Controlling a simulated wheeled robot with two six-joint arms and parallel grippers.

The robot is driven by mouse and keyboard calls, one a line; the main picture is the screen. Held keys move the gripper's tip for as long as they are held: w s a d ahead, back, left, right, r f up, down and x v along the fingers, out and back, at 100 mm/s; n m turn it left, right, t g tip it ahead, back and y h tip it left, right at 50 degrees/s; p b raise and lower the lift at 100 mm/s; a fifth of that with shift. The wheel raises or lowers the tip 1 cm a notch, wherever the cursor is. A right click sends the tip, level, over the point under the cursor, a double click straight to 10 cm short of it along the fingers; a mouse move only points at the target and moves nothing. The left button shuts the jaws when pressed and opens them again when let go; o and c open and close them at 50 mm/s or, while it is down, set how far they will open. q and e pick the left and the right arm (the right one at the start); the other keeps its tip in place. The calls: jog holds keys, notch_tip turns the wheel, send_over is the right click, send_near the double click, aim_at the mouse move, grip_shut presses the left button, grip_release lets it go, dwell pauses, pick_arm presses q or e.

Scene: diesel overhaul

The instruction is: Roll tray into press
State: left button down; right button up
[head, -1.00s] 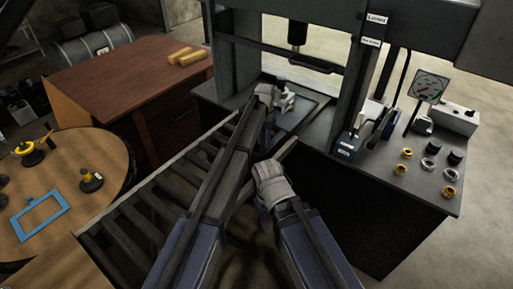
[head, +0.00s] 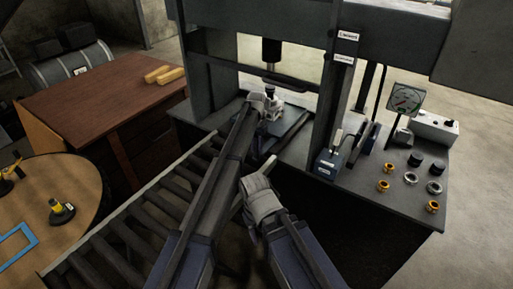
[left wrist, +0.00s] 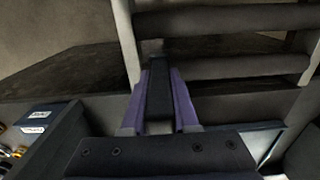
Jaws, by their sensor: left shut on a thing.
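The tray (head: 297,128) is a dark flat plate on the press bed, partly hidden by my left arm. A light metallic part (head: 271,108) stands on it, roughly below the ram (head: 272,50) of the press (head: 335,100). My left gripper (head: 256,127) is at the near side of the tray, mostly hidden behind its own arm. In the left wrist view, its purple fingers (left wrist: 160,95) are shut on a dark upright bar, seemingly the tray's handle. The tray's blue-edged side (left wrist: 264,138) shows there. My right arm's grey wrist is near the conveyor end; its fingers are not visible.
The roller conveyor (head: 130,222) runs up to the press bed. A brown desk (head: 100,92) and a round wooden table (head: 75,180) are at left.

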pick_arm(q)
jog(key=shift+w+d, duration=0.2)
jog(key=shift+w, duration=0.1)
jog(key=c, duration=0.7)
grip_release()
jog(key=shift+s, duration=0.1)
notch_tip(320, 180, up, 8)
jog(key=p, duration=0.8)
jog(key=shift+f, duration=0.1)
